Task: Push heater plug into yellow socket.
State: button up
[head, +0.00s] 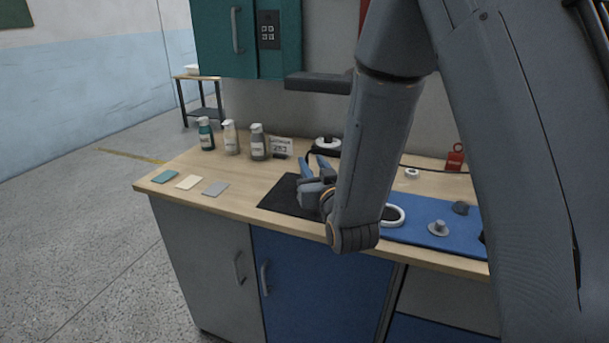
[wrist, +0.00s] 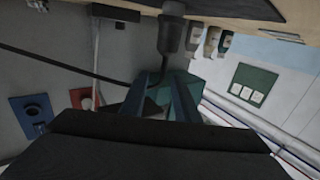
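My gripper (head: 314,163) is over the black mat on the bench, its two blue fingers spread apart. In the wrist view the gripper (wrist: 160,82) shows a gap between its fingers. A dark grey plug-like cylinder with a narrow neck (wrist: 172,35) shows just past the fingertips; I cannot tell whether it is the heater plug or whether they touch it. A black cable (wrist: 60,62) runs from the left towards that neck. A blue wall plate with a round fitting (wrist: 32,112) shows at the left of the wrist view. I cannot make out a yellow socket.
Three bottles (head: 230,139) stand at the back left, with several colour tiles (head: 189,182) in front. The black mat (head: 280,196) adjoins a blue mat (head: 420,232) holding a white ring (head: 401,216) and a grey knob (head: 438,228). A green cabinet (head: 232,40) hangs above.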

jog(key=x, duration=0.3)
jog(key=shift+w+a+r+p, duration=0.1)
jog(key=shift+a+p, duration=0.1)
jog(key=shift+p, duration=0.2)
jog(key=p+x, duration=0.1)
jog(key=x, duration=0.3)
jog(key=shift+w+a+p, duration=0.15)
jog(key=shift+w+p, duration=0.2)
jog(key=shift+p, duration=0.05)
jog(key=shift+c, duration=0.5)
grip_shut()
